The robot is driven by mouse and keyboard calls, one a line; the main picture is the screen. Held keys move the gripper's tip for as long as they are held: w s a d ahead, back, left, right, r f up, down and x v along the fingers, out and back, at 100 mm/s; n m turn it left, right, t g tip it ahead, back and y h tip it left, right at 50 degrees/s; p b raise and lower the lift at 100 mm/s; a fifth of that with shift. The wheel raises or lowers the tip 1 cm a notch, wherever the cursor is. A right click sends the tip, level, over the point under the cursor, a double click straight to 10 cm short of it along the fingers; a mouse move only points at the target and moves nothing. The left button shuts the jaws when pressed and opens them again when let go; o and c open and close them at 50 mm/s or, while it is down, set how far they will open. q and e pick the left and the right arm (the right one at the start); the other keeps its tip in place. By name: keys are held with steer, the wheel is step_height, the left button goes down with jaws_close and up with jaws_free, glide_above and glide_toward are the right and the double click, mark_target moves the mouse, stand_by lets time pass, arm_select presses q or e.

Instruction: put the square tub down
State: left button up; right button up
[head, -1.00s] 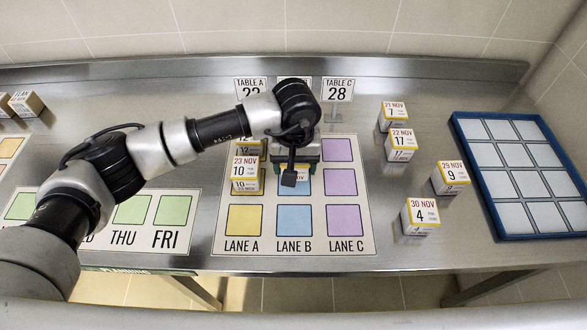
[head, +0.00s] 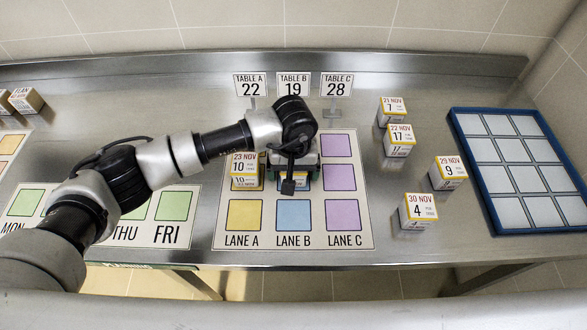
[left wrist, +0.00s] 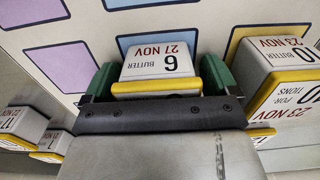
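My left gripper (head: 293,175) is over the middle of lane B on the lane mat (head: 230,247). In the left wrist view its green fingers (left wrist: 157,80) are closed on both sides of the square tub (left wrist: 160,66), white with a yellow band, labelled butter, 6, 27 NOV. In the head view the gripper hides most of the tub. I cannot tell whether its base touches the mat. The front lane B blue square (head: 293,215) is bare. My right gripper is not in view.
The 23 NOV tub (head: 244,166) stands in lane A, close beside my gripper. Lane C's purple squares (head: 342,179) look bare. Several dated tubs (head: 398,138) stand to the right, before a blue-framed tray (head: 484,190). Table signs (head: 293,85) stand behind the mat.

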arm_select(q)
steer(key=shift+r, duration=0.1)
steer(key=shift+r+p, duration=0.2)
steer(key=shift+p, duration=0.1)
step_height(320, 180, up, 10)
steer(key=b, duration=0.3)
steer(key=shift+r, duration=0.85)
